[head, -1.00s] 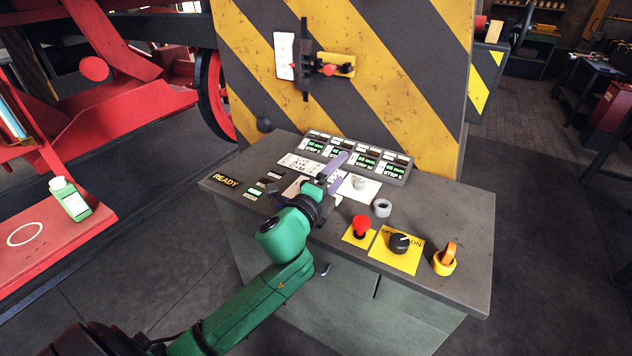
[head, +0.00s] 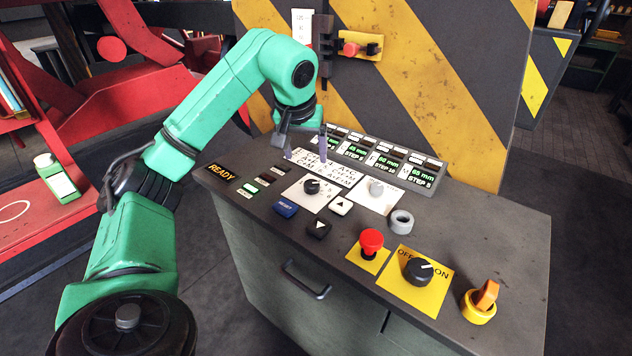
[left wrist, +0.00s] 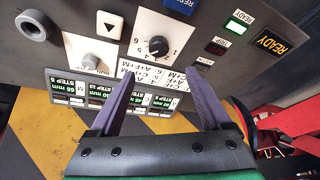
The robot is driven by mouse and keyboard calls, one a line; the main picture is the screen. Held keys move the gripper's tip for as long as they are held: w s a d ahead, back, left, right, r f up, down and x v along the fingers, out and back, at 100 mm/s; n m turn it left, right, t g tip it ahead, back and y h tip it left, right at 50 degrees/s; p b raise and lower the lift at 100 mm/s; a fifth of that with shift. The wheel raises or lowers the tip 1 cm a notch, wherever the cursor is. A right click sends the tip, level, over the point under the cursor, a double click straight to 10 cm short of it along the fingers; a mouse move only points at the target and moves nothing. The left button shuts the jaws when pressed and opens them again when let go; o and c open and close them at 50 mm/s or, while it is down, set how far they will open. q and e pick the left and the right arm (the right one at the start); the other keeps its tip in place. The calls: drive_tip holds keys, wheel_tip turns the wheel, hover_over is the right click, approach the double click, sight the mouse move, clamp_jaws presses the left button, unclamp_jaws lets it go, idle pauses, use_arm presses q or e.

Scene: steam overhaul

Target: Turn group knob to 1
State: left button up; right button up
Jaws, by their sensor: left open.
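The group knob (head: 312,187) is a small black knob on a white plate with numbers around it, on the sloping top of the grey console (head: 470,205). It also shows in the left wrist view (left wrist: 157,46), uncovered, with numbers around its dial. I cannot read its setting for certain. My left gripper (head: 305,155) is open and empty, its two purple fingers pointing down over the printed chart behind the knob. In the left wrist view the fingertips (left wrist: 160,74) lie just short of the knob, one on each side, apart from it. My right gripper is not in view.
A grey knob (head: 376,188) sits on a white plate right of the group knob. Blue (head: 286,207), black (head: 319,229) and white (head: 341,205) buttons lie in front. A red stop button (head: 371,241), OFF/ON switch (head: 418,270) and orange switch (head: 485,296) stand further right. A striped panel (head: 440,110) rises behind.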

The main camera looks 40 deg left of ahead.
sight(311, 183)
use_arm(q)
drive_tip(key=x, duration=1.2)
drive_tip(key=shift+w+f, duration=0.1)
drive_tip(key=shift+f, duration=0.2)
